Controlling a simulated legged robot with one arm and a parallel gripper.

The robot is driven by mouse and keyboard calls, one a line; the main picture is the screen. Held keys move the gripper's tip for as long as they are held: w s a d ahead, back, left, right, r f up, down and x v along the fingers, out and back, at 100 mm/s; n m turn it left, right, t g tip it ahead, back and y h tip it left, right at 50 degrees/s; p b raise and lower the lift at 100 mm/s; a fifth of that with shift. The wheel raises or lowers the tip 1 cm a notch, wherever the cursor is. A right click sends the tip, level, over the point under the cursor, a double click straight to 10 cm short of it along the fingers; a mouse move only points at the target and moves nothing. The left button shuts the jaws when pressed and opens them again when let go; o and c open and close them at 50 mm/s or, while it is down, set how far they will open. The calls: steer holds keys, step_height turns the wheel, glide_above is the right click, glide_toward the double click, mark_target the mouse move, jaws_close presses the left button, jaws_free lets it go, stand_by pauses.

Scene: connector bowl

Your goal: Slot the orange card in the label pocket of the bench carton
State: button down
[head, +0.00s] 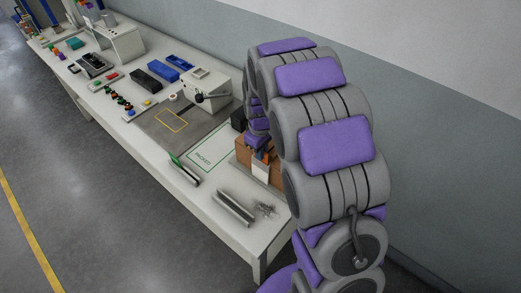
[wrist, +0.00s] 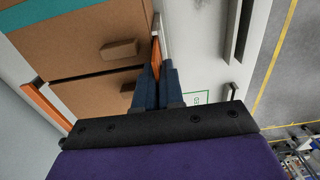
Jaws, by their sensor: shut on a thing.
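The brown bench carton (head: 244,153) stands near the right end of the bench, partly hidden by my arm. In the wrist view its top (wrist: 85,45) fills the upper left. A white label pocket (head: 261,172) is on its front side and shows nearly edge-on in the wrist view (wrist: 166,32). My gripper (wrist: 157,74) is shut on the orange card (wrist: 155,54), seen as a thin strip between the fingers, along the carton's side. In the head view the card (head: 262,156) shows just above the pocket. I cannot tell whether its lower edge is inside.
A green-outlined "PACKED" area (head: 203,158) is left of the carton. A grey metal channel (head: 234,207) lies in front of the carton. Boxes and small parts fill the far bench.

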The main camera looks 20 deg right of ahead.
steer(key=shift+f, duration=0.5)
steer(key=c, duration=1.2)
jaws_free()
steer(key=shift+o, duration=0.2)
steer(key=shift+r, duration=0.1)
step_height(320, 180, up, 17)
steer(key=p, duration=0.2)
steer(key=shift+a, duration=0.1)
steer(key=s+m+g, duration=0.1)
steer(key=s+m, duration=0.6)
steer(key=s, duration=2.7)
steer(key=shift+f+g+b, duration=0.35)
steer(key=shift+f+g, duration=0.05)
steer(key=shift+f, duration=0.05)
